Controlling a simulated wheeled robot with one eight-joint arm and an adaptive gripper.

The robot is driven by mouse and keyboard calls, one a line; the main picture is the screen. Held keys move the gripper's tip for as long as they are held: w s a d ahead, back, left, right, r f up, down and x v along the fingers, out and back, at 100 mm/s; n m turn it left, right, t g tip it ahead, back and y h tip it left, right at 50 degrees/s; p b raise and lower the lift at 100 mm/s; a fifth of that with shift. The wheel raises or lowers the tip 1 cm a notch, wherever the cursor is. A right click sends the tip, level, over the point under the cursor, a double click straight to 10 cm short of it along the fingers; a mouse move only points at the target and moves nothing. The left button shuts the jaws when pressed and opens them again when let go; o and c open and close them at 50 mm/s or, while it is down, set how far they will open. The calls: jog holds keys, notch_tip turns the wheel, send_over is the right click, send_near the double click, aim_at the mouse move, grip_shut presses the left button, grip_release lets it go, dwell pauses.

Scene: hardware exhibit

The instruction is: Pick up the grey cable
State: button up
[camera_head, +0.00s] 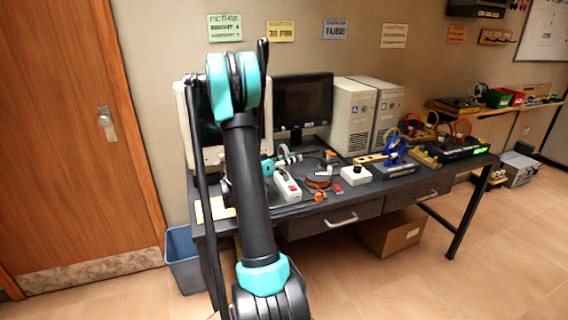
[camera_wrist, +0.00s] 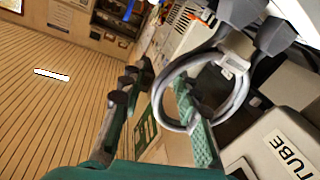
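The grey cable (camera_wrist: 161,92) is a coiled loop with a pale band, large in the wrist view. My gripper (camera_wrist: 163,83) is open, with its dark-padded teal fingers apart. The left side of the loop lies between the fingers. The right finger shows within the loop's outline; whether it passes through or touches it I cannot tell. In the head view, my gripper (camera_head: 270,166) is mostly hidden behind my arm, over the desk's left part. A small whitish piece (camera_head: 288,157) beside it may be the cable; it is too small to tell.
The dark desk (camera_head: 340,203) holds a white power strip (camera_head: 287,188), a monitor (camera_head: 303,102), two computer towers (camera_head: 352,118) and a blue clamp-like item (camera_head: 395,152). A blue bin (camera_head: 183,262) stands at the desk's left end. Open floor lies in front.

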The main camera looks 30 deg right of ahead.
jog(key=shift+d, duration=1)
grip_shut()
